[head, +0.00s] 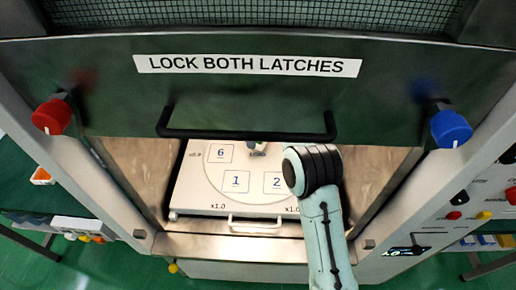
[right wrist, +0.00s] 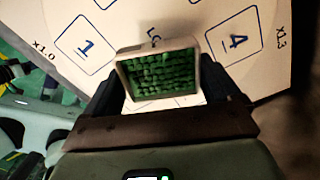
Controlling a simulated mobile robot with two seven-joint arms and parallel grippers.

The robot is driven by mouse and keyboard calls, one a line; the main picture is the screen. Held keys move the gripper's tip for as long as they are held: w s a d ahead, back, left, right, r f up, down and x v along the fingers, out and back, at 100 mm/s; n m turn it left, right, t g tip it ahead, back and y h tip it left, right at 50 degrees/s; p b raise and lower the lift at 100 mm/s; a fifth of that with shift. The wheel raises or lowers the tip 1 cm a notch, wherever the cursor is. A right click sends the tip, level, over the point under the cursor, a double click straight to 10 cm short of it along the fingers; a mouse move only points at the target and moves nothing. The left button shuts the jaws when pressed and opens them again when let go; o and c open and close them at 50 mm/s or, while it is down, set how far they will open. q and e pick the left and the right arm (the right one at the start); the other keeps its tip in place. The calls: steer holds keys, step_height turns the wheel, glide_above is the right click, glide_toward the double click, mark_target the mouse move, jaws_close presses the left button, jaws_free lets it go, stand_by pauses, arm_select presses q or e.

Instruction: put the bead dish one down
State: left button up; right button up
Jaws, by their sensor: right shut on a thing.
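The bead dish (right wrist: 160,75) is a small pale square dish filled with green beads. In the right wrist view it sits between the fingers of my right gripper (right wrist: 165,88), which is shut on it. Behind it is a white turntable-like plate (right wrist: 195,18) with outlined squares marked 1 and 4. In the head view my right arm reaches into the open chamber over this plate (head: 200,190), where squares 6, 1 and 2 show. The gripper there is largely hidden by the arm and the raised door. I cannot tell whether the dish touches the plate. My left gripper is not in view.
The green door (head: 260,95) with its black handle (head: 245,133) hangs just above the chamber opening. A red knob (head: 52,116) and a blue knob (head: 451,127) flank it. Squares 1 (head: 236,181) and 2 (head: 277,183) look empty. A white pull handle (head: 256,225) is at the plate's front.

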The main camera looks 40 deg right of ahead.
mark_target(258, 155)
steer(key=f, duration=0.3)
steer(key=shift+s+f+b, duration=0.1)
steer(key=shift+s+b, duration=0.1)
steer(key=shift+b, duration=0.1)
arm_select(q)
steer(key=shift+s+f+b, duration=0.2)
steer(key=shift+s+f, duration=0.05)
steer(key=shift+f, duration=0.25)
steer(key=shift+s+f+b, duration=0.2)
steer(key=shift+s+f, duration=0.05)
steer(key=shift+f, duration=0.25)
arm_select(e)
steer(key=shift+w+f, duration=0.1)
steer(key=shift+f, duration=1.95)
steer(key=shift+f, duration=0.15)
steer(key=o, duration=0.8)
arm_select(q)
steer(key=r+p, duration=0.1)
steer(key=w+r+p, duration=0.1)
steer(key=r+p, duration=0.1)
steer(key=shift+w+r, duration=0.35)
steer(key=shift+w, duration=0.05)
arm_select(e)
step_height(258, 155, up, 12)
steer(key=shift+r, duration=0.15)
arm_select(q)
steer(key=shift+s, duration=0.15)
